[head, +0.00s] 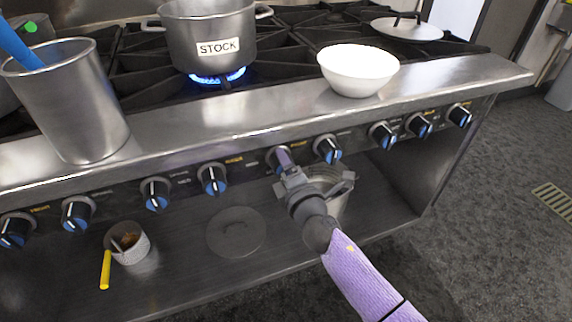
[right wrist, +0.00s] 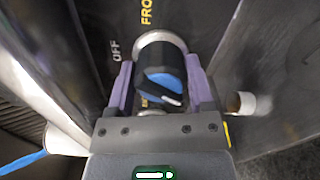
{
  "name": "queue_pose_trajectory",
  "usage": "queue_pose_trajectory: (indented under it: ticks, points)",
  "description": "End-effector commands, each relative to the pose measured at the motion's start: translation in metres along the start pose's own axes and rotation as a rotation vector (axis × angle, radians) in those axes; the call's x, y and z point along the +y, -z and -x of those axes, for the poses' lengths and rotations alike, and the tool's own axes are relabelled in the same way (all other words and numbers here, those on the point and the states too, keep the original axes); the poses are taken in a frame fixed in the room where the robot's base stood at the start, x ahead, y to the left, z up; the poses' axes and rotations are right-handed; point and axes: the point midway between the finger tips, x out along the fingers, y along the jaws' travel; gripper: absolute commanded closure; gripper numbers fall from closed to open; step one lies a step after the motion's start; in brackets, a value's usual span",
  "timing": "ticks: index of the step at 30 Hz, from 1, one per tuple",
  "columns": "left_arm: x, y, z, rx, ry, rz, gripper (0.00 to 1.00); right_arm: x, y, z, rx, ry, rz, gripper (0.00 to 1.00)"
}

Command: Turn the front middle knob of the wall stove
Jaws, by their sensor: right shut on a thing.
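The wall stove's front panel (head: 110,185) carries a row of black knobs with blue faces. My right gripper (head: 284,163) is at a knob right of the panel's middle and covers much of it in the head view. In the right wrist view this knob (right wrist: 160,68) sits between the purple fingers of my right gripper (right wrist: 160,85), which is shut on it. A white mark shows on the knob's blue part, at its lower side. Beside it I read "OFF" and a cut-off yellow "FRO". My left gripper is not in view.
Neighbouring knobs sit close by, at left (head: 213,178) and right (head: 327,149). Above are a stock pot (head: 205,25) over a blue flame, a white bowl (head: 358,72) and a metal container (head: 72,105). A lid (head: 236,232) and a cup (head: 130,245) are on the lower shelf.

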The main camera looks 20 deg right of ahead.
Motion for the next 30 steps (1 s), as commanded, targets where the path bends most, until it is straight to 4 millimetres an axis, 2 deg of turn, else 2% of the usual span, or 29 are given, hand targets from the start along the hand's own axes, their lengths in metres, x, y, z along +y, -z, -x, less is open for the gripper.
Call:
queue_pose_trajectory:
  ticks: [12,29,30]
  points:
    - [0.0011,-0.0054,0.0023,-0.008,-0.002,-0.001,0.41,-0.0003,0.0007,0.0003,0.002,0.002,0.18,0.92]
    - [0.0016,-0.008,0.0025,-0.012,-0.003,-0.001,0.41,-0.0006,0.0009,0.0004,0.002,0.003,0.207,0.92]
    - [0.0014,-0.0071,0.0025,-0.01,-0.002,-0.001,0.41,-0.0007,0.001,0.0004,0.002,0.003,0.207,0.29]
